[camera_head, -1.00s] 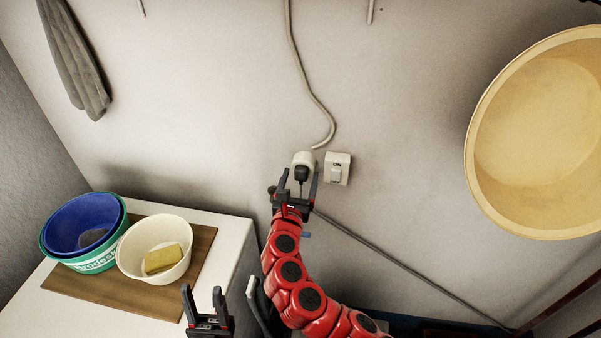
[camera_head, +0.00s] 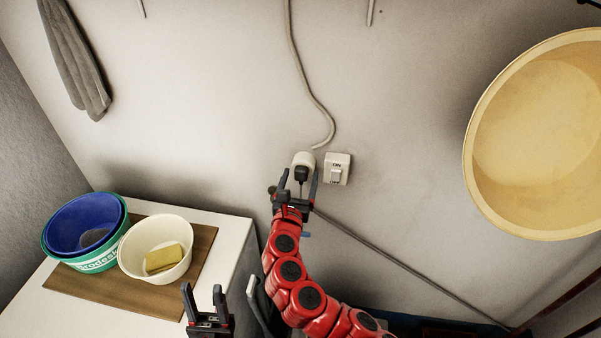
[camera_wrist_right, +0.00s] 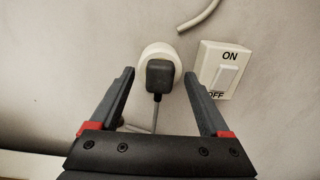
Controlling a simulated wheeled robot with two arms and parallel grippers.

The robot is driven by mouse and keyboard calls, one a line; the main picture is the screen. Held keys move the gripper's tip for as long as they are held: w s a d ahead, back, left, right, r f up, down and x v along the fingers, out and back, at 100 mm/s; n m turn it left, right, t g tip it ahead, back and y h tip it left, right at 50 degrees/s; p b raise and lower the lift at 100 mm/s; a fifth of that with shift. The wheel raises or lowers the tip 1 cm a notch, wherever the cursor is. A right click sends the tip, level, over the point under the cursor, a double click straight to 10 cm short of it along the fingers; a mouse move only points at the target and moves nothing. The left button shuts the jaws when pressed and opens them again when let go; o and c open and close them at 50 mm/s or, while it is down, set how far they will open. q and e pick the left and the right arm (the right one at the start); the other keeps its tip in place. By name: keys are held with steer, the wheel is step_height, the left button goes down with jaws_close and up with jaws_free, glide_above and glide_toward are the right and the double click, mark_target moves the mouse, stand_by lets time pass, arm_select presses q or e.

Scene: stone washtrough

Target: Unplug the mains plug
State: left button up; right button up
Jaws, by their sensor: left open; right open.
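The black mains plug (camera_head: 301,173) sits in a round white wall socket (camera_head: 304,158). In the right wrist view the plug (camera_wrist_right: 159,77) is seated against the socket (camera_wrist_right: 160,54), with a thin cord hanging below it. My right gripper (camera_head: 300,178) is open and points at the plug from below. In the right wrist view its fingertips (camera_wrist_right: 158,75) are on either side of the plug, with gaps on both sides, not visibly touching it. My left gripper (camera_head: 204,289) is open and empty at the bottom of the head view, beside the counter.
An ON/OFF switch (camera_head: 337,169) is on the wall just right of the socket, close to my right finger. A grey cable (camera_head: 313,95) runs down the wall above. Bowls (camera_head: 157,249) stand on a board at left; a large yellow basin (camera_head: 540,130) is at right.

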steer(key=shift+c, duration=0.3)
jaws_close()
stand_by(0.3)
steer(key=shift+s+a+r, duration=0.1)
steer(key=shift+s+a, duration=0.05)
steer(key=shift+s, duration=0.5)
steer(key=shift+s+a+p, duration=0.2)
steer(key=shift+s+p, duration=0.1)
steer(key=shift+s, duration=0.85)
steer(key=shift+s+a+p, duration=0.2)
steer(key=shift+s+p, duration=0.1)
steer(key=shift+s, duration=0.85)
